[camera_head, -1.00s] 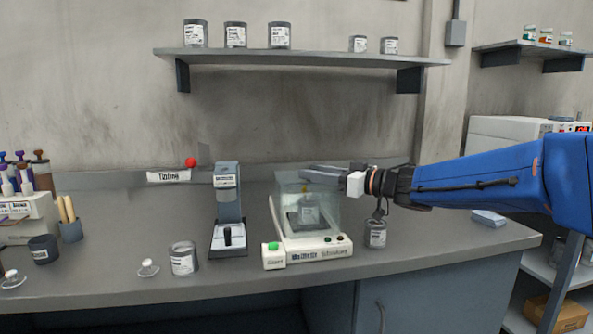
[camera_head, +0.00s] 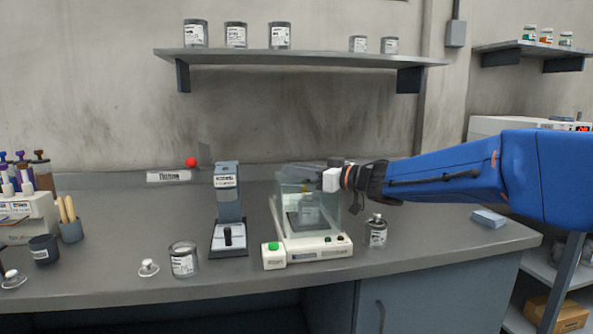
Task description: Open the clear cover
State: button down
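The clear cover (camera_head: 296,188) is a see-through box over the white shaker machine (camera_head: 318,247). Its top edge looks tilted, with its back part raised. A dark-grey can with a pale label stands inside, seen through the cover. My gripper (camera_head: 306,172) reaches in from the right at the top of the cover. Its fingers overlap the cover's upper edge, and I cannot tell whether they grip it or only touch it.
A shelf (camera_head: 300,57) with cans hangs above. The bench right of that can is mostly clear.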

jog(key=shift+w+a, duration=0.4)
jog(key=shift+w, duration=1.1)
jog(key=shift+w+a, duration=0.45)
jog(key=shift+w, duration=1.05)
jog(key=shift+w+a, duration=0.4)
jog(key=shift+w, duration=1.1)
jog(key=c, duration=1.6)
grip_release()
jog(key=v, duration=1.7)
jog(key=shift+s+d, duration=0.1)
jog(key=shift+d, duration=0.1)
jog(key=shift+r, duration=0.1)
